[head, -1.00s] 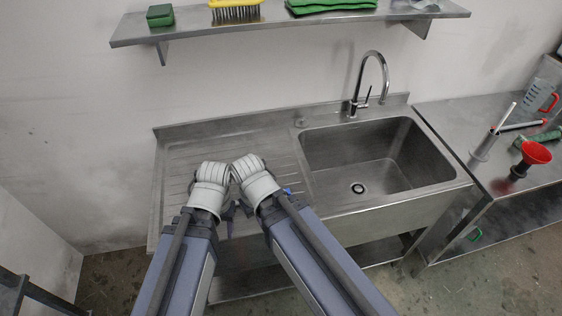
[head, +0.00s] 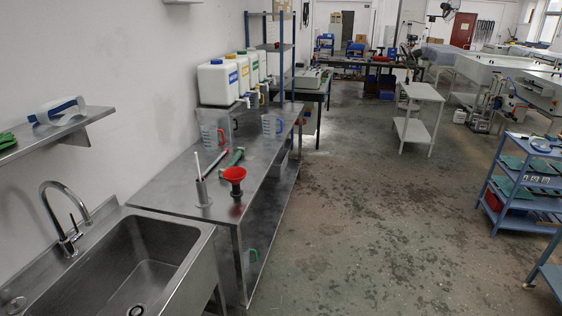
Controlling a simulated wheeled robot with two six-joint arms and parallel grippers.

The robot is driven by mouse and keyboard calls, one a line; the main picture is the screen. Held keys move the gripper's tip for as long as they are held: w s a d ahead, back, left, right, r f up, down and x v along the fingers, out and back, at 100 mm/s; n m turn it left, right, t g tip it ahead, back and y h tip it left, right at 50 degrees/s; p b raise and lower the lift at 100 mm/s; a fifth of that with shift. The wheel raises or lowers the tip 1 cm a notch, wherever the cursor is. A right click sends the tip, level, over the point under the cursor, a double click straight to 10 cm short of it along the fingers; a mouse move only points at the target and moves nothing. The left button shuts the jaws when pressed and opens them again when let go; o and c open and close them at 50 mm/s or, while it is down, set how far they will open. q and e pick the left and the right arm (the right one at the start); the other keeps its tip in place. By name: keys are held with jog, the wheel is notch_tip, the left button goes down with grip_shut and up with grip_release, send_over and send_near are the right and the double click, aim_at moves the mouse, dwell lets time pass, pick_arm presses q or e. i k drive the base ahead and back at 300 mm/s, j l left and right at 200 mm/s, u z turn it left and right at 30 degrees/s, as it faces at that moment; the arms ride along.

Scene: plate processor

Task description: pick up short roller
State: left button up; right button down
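On the steel bench (head: 158,181) beyond the sink, a thin bar with a red end (head: 214,164) and a short green bar (head: 236,157) lie side by side, behind a red funnel (head: 235,174). A metal cylinder (head: 203,194) with a thin pale rod standing in it is to their left. I cannot tell at this size whether any of these is the short roller. Neither of my grippers is in view.
The sink (head: 135,260) with its tap (head: 65,225) is at lower left. Measuring jugs (head: 213,132) and white canisters (head: 218,82) stand farther along the bench. A blue shelf trolley (head: 520,180) is at right. The floor between is clear.

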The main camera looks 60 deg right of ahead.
aim_at(240, 151)
jog(key=z, duration=1.65)
jog(key=i+l, duration=0.4)
jog(key=i, duration=0.15)
jog(key=i+l, duration=0.4)
jog(key=i, duration=0.2)
jog(key=u, duration=1.75)
jog(key=l+z, duration=0.4)
jog(key=i+l+z, duration=0.15)
jog(key=z, duration=0.2)
